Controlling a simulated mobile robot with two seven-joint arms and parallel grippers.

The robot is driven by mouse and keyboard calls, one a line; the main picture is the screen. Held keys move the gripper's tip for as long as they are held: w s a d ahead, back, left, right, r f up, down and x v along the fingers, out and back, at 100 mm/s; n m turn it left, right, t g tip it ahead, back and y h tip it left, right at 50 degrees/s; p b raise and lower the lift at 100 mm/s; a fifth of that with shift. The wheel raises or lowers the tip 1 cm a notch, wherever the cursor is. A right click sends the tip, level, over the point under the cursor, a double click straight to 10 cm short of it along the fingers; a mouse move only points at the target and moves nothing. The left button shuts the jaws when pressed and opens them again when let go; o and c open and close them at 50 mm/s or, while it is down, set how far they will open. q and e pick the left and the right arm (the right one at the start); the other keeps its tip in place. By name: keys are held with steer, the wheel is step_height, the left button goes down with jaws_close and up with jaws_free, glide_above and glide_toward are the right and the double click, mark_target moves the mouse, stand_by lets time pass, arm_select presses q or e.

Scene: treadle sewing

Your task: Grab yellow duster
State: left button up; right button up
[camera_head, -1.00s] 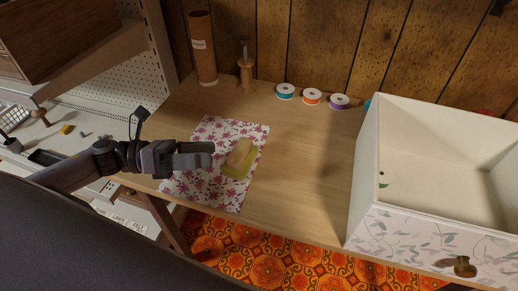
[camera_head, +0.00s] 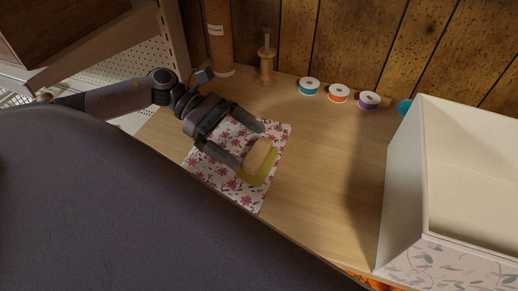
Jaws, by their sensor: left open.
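The yellow duster (camera_head: 265,177) lies on a white cloth with a pink flower pattern (camera_head: 238,194) on the wooden table. A tan block (camera_head: 259,155) sits on top of the duster and covers part of it. My left gripper (camera_head: 251,147) is open, coming in from the left over the cloth. Its fingers point towards the block and duster. The nearer finger is close to the left edge of the block and duster; I cannot tell if it touches. My right gripper is out of view.
Green (camera_head: 309,87), orange (camera_head: 339,93) and purple (camera_head: 368,100) ribbon spools line the back of the table (camera_head: 318,170). A brown tube (camera_head: 220,40) and a wooden spindle (camera_head: 266,65) stand behind the gripper. A white open drawer box (camera_head: 405,190) stands at the right. The table's middle is clear.

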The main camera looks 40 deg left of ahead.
mark_target(262, 153)
arm_select(q)
steer(key=p+x, duration=0.1)
steer(key=x, duration=0.5)
steer(key=shift+w+r, duration=0.1)
steer(key=shift+r, duration=0.05)
steer(key=shift+d+f, duration=0.3)
steer(key=shift+d, duration=0.2)
steer(key=c, duration=0.7)
